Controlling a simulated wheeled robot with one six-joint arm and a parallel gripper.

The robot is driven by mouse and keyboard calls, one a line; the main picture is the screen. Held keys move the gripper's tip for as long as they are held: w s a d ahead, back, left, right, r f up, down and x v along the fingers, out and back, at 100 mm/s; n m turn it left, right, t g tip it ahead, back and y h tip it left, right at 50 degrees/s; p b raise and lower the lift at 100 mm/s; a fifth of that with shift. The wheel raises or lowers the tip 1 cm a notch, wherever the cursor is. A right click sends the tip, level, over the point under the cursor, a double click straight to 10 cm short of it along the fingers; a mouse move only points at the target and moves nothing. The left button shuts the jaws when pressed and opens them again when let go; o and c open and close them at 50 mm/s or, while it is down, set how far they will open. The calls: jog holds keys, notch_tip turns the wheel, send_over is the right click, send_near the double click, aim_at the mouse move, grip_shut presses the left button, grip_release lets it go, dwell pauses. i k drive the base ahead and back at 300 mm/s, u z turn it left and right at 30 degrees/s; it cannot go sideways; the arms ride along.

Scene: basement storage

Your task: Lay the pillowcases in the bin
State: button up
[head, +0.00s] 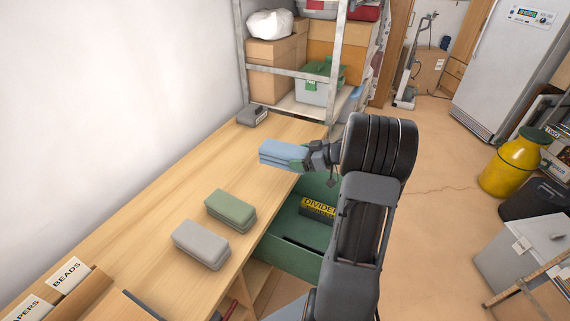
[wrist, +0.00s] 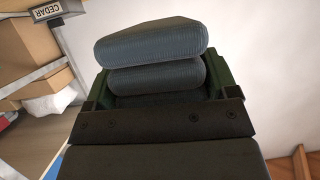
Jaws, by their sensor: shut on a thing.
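My gripper (head: 304,157) is shut on a folded blue pillowcase (head: 280,152), held near the bench's right edge at the far end. In the wrist view the folded pillowcase (wrist: 150,42) shows as two rounded, ribbed layers beyond the gripper. A folded green pillowcase (head: 231,209) and a folded light grey one (head: 202,243) lie on the bench, nearer. A green bin (head: 290,244) stands beside the bench's right edge, partly hidden behind my arm. A dark block with a yellow label reading "DIVIDE…" (head: 317,207) is inside it.
A wooden bench (head: 160,212) runs along the white wall. A small grey item (head: 252,115) sits at its far end; a "CEDAR" label (wrist: 48,12) shows in the wrist view. A metal shelf (head: 290,74) stands behind.

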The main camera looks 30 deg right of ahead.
aim_at(308, 233)
jog(key=k, duration=1.5)
